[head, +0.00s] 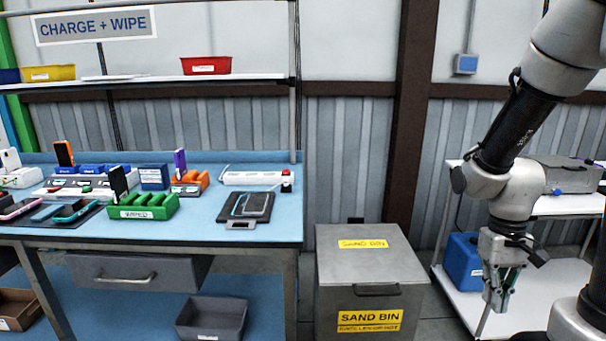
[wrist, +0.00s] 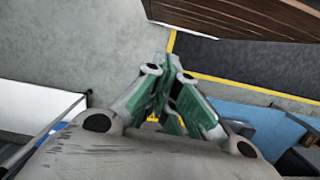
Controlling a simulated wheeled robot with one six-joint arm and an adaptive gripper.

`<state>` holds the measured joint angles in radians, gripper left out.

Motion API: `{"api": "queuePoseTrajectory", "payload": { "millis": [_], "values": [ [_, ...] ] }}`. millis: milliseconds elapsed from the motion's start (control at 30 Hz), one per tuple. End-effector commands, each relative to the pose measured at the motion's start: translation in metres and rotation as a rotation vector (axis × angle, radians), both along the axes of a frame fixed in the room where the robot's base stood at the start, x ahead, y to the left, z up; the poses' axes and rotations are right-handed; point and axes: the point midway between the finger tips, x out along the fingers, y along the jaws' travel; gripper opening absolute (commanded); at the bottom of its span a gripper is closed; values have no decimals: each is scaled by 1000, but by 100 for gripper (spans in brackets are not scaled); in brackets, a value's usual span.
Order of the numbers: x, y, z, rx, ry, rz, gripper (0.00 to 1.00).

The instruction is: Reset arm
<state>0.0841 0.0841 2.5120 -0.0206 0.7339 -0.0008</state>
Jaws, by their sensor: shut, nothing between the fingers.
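My arm hangs down at the right side of the head view. My gripper (head: 497,302) points down in front of a white cart, with its fingers closed together and nothing between them. In the wrist view my gripper (wrist: 170,65) has its green-padded fingers meeting at the tips, above bare grey floor. No object is held.
A grey sand bin (head: 370,285) stands left of my gripper. A blue workbench (head: 275,215) with phones, a green rack (head: 142,206) and chargers is farther left. A white cart (head: 545,285) with a blue box (head: 463,262) is behind my gripper. Grey floor (wrist: 110,40) is clear below it.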

Motion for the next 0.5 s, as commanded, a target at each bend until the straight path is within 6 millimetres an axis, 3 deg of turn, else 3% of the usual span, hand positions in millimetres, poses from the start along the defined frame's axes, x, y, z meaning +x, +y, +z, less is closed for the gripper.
{"api": "queuePoseTrajectory", "payload": {
  "millis": [33, 200, 500],
  "values": [
    [-6, 3, 23, -1, -28, 2, 0],
    [-33, 12, 86, -1, -127, 13, 0],
    [-51, 22, 164, -7, -464, 47, 0]
  ]
}}
